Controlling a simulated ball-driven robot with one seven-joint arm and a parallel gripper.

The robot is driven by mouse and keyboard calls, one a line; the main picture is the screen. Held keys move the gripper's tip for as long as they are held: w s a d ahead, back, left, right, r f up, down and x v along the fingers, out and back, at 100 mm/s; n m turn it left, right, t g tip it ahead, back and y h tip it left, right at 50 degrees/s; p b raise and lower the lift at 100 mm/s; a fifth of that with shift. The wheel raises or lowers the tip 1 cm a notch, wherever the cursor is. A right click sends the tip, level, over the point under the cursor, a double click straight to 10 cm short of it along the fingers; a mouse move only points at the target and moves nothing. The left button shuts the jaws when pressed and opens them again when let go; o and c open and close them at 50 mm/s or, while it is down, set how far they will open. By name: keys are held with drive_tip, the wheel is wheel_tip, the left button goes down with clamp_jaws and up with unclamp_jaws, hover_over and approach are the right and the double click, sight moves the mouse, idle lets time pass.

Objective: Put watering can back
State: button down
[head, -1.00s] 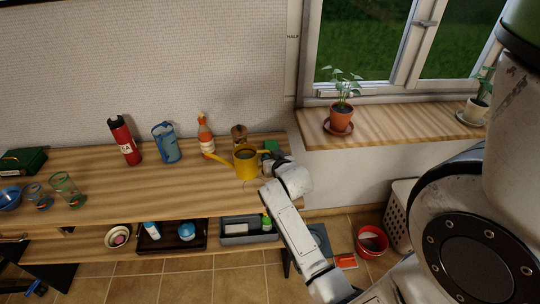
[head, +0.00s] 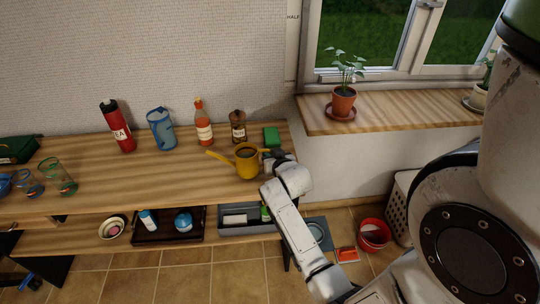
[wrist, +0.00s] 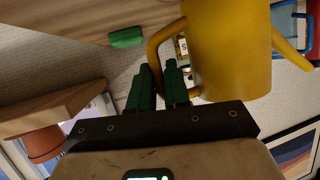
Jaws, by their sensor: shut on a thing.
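The yellow watering can (head: 247,162) is at the right end of the wooden table, upright, with its spout pointing left. In the wrist view the can (wrist: 228,45) fills the upper right, with its handle loop at the fingers. My gripper (head: 270,158) reaches in from the right of the can. In the wrist view my gripper (wrist: 158,80) has its green fingers shut on the can's handle. I cannot tell whether the can's base touches the table.
Behind the can stand a brown jar (head: 238,128), a sauce bottle (head: 203,126) and a green block (head: 271,137). A blue pitcher (head: 162,130) and a red bottle (head: 117,127) stand further left. A potted plant (head: 343,101) is on the windowsill.

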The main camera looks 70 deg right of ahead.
drive_tip(key=shift+f+b, duration=0.5)
drive_tip(key=shift+f, duration=0.05)
idle(0.5)
drive_tip(key=c, duration=1.1)
unclamp_jaws()
drive_tip(key=shift+o, duration=0.4)
drive_tip(key=v, duration=1)
drive_tip(key=shift+s+a+r, duration=0.15)
drive_tip(key=shift+s+a, duration=0.05)
drive_tip(key=shift+a, duration=0.1)
